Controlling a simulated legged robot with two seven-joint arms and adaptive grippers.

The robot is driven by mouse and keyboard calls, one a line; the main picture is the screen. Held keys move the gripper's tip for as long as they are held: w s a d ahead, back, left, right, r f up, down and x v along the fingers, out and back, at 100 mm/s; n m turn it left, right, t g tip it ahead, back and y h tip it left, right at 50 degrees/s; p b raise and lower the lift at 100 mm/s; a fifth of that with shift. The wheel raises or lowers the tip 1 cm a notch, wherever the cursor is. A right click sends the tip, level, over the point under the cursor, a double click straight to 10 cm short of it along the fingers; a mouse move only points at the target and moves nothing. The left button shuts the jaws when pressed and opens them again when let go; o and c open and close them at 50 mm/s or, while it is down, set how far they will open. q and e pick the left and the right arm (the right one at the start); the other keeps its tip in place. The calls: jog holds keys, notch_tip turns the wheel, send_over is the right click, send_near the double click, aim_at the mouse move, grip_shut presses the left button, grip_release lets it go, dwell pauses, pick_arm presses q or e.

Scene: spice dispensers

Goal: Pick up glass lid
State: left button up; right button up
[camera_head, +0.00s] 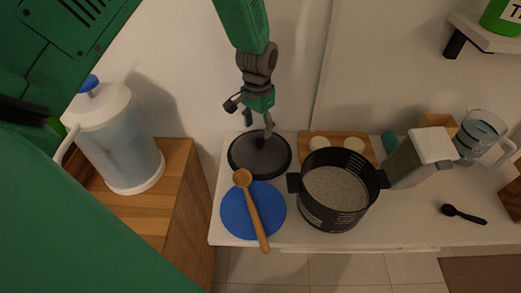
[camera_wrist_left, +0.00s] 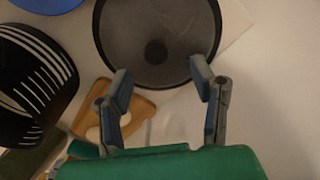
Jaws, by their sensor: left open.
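The glass lid (camera_head: 245,157) is a dark round disc with a black rim, lying on the white counter left of the black pot. In the left wrist view the lid (camera_wrist_left: 130,35) fills the top middle, with a dark round knob (camera_wrist_left: 156,52) at its centre. My left gripper (camera_head: 258,122) is above the back part of the lid in the head view. In the left wrist view my left gripper (camera_wrist_left: 161,82) is open and empty, its two fingertips apart near the lid's rim with the knob beyond them. My right gripper is not in view.
A black pot (camera_head: 314,209) stands right of the lid. A blue disc (camera_head: 232,222) with a wooden spoon (camera_head: 254,215) lies in front. A wooden board (camera_head: 366,149) is behind the pot. A white-lidded jug (camera_head: 131,158) stands at left on a wooden cabinet (camera_head: 189,190).

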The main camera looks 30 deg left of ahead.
aim_at(262, 141)
pick_arm(q)
jog(key=shift+w+a+f, duration=0.1)
jog(key=shift+a+f, duration=0.1)
jog(key=shift+f, duration=0.25)
jog(key=shift+w+a+f, duration=0.1)
jog(key=shift+a+f, duration=0.05)
jog(key=shift+f, duration=0.25)
jog(key=shift+s+f, duration=0.1)
jog(key=shift+f, duration=0.25)
jog(key=f, duration=0.1)
jog(key=d+f+p, duration=0.1)
jog(key=f, duration=0.1)
jog(key=shift+s+d, duration=0.15)
jog(key=shift+d, duration=0.2)
jog(key=shift+d+f, duration=0.2)
jog(key=shift+f, duration=0.25)
jog(key=shift+a, duration=0.35)
jog(key=shift+s+a+f, duration=0.1)
jog(key=shift+a, duration=0.25)
grip_shut()
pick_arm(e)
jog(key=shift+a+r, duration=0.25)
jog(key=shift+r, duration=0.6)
